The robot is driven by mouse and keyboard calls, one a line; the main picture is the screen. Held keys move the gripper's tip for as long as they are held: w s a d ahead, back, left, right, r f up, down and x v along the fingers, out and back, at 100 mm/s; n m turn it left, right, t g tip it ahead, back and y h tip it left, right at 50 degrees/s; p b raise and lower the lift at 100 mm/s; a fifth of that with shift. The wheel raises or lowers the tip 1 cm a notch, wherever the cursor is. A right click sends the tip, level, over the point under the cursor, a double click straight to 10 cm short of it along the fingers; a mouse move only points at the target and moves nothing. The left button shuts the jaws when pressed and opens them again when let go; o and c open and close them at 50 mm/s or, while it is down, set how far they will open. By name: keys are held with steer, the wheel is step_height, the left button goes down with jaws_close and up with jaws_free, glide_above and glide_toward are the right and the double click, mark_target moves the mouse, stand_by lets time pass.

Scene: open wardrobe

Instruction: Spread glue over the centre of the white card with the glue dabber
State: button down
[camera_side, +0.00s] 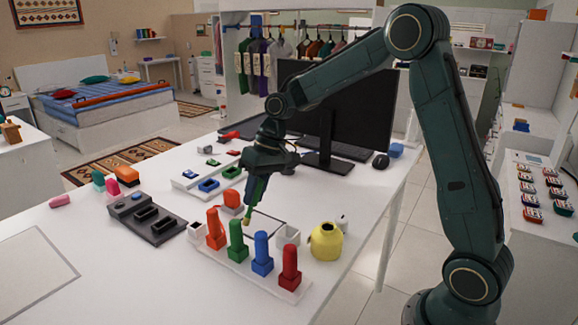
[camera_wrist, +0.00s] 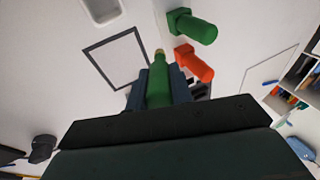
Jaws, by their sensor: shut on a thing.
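My gripper (camera_side: 257,187) is shut on a green glue dabber (camera_wrist: 158,88), which points down with a tan tip. In the side view the tip (camera_side: 247,217) hangs near the black-outlined white card (camera_side: 268,224); the coloured pegs partly hide the card. In the wrist view the whole card (camera_wrist: 117,60) shows, and the tip (camera_wrist: 158,52) appears just beside its right edge. I cannot tell how high the tip is above the table. No glue is visible on the card.
A white rack (camera_side: 245,274) with orange, green, blue and red pegs stands in front of the card. A yellow pot (camera_side: 325,241) and a white cup (camera_side: 288,235) are to the right. A dark tray (camera_side: 148,221) lies left; the monitor (camera_side: 340,110) stands behind.

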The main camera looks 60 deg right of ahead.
steer(key=shift+w+a+m+t, duration=0.15)
steer(key=shift+w+a+m, duration=0.2)
steer(key=shift+m, duration=0.3)
steer(key=shift+w+a+m+t, duration=0.2)
steer(key=shift+a+m, duration=0.15)
steer(key=shift+m, duration=0.3)
steer(key=shift+d, duration=0.1)
steer(key=s+d+r, duration=0.3)
steer(key=d+r, duration=0.3)
steer(key=d, duration=0.3)
steer(key=shift+r, duration=0.35)
steer(key=shift+a+f, duration=0.1)
steer(key=shift+f, duration=2.4)
